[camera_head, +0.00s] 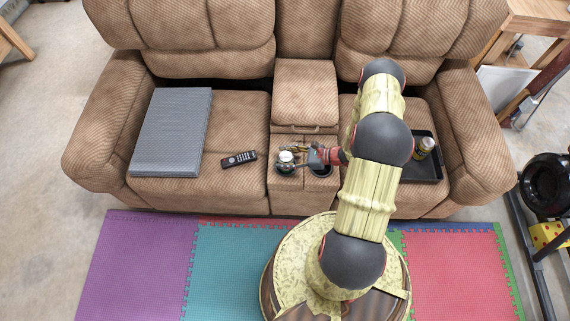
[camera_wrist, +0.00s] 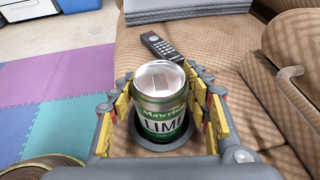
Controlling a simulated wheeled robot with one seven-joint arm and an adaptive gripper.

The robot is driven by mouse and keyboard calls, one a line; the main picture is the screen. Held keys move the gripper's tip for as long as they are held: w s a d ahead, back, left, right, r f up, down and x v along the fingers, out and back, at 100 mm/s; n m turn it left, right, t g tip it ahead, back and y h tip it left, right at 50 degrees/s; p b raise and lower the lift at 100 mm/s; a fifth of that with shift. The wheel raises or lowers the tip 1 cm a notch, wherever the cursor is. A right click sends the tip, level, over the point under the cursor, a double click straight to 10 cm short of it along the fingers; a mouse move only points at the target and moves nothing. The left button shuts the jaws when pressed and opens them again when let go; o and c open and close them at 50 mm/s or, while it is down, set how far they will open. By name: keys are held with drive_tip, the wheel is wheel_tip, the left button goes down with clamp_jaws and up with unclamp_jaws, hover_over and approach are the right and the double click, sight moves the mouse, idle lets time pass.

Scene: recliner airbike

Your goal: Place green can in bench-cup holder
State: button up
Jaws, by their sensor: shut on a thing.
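The green can (camera_wrist: 163,110), with a silver top and a white label, stands upright between the fingers of my gripper (camera_wrist: 164,92). My gripper is shut on it from both sides. In the head view the can (camera_head: 286,157) is at the left cup holder (camera_head: 285,171) of the sofa's middle console. In the wrist view the dark rim of that holder (camera_wrist: 163,146) shows around the can's lower part. How deep the can sits is hidden. The right cup holder (camera_head: 320,171) is partly covered by my gripper and looks empty.
A remote (camera_head: 239,159) and a grey folded slab (camera_head: 172,132) lie on the left seat. A black tray (camera_head: 431,172) with another can (camera_head: 425,146) is on the right seat. The console's padded backrest (camera_head: 305,95) rises behind the holders.

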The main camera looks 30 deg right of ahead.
drive_tip(key=shift+f+b, duration=0.6)
drive_tip(key=shift+f, duration=1.2)
drive_tip(key=shift+f, duration=0.15)
drive_tip(key=o, duration=1.5)
